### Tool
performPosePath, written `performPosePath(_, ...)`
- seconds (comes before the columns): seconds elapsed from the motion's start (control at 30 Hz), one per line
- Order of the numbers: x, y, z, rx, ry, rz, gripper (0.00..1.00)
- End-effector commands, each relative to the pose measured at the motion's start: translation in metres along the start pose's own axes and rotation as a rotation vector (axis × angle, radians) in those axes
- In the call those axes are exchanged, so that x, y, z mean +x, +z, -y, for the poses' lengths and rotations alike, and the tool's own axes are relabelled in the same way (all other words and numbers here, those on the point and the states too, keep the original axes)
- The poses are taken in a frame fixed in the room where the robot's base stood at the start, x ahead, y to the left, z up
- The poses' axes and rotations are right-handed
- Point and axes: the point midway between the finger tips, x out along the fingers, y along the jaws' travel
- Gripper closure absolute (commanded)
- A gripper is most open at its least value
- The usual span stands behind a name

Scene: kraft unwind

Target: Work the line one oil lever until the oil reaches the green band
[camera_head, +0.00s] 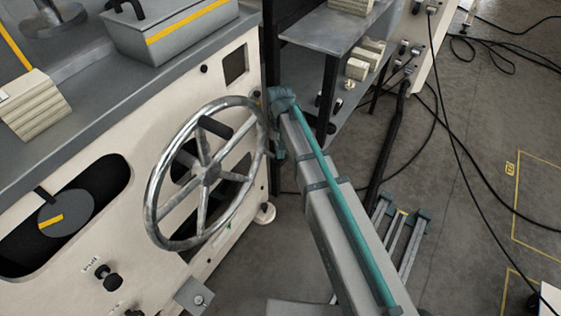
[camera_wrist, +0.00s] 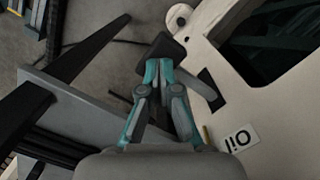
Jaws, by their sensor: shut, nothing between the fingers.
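In the wrist view my gripper (camera_wrist: 158,72) is shut, its teal fingertips together with nothing between them. A dark grey blocky piece (camera_wrist: 163,48) shows right at or just beyond the fingertips; I cannot tell whether they touch it. A grey bar (camera_wrist: 208,88) beside the fingers runs against the cream panel (camera_wrist: 240,95); it may be part of the oil lever. A white label reading "Oil" (camera_wrist: 240,138) is on that panel, with a small yellow strip (camera_wrist: 207,134) beside it. In the head view my arm reaches to the machine's corner. The oil level and green band cannot be made out.
A large metal handwheel (camera_head: 207,173) stands out from the machine front (camera_head: 100,205), close left of my arm. A grey shelf (camera_head: 325,30) with dark legs is behind my arm. Black cables (camera_head: 470,165) lie on the floor at right.

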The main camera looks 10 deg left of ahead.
Motion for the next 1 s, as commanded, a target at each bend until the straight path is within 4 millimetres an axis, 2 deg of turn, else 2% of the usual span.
performPosePath(0.47,0.004,0.000,0.000,0.000,0.000,0.000,1.00)
performPosePath(0.8,0.037,-0.003,0.000,0.000,0.000,0.001,1.00)
performPosePath(1.0,0.045,-0.004,0.000,0.000,0.000,0.000,1.00)
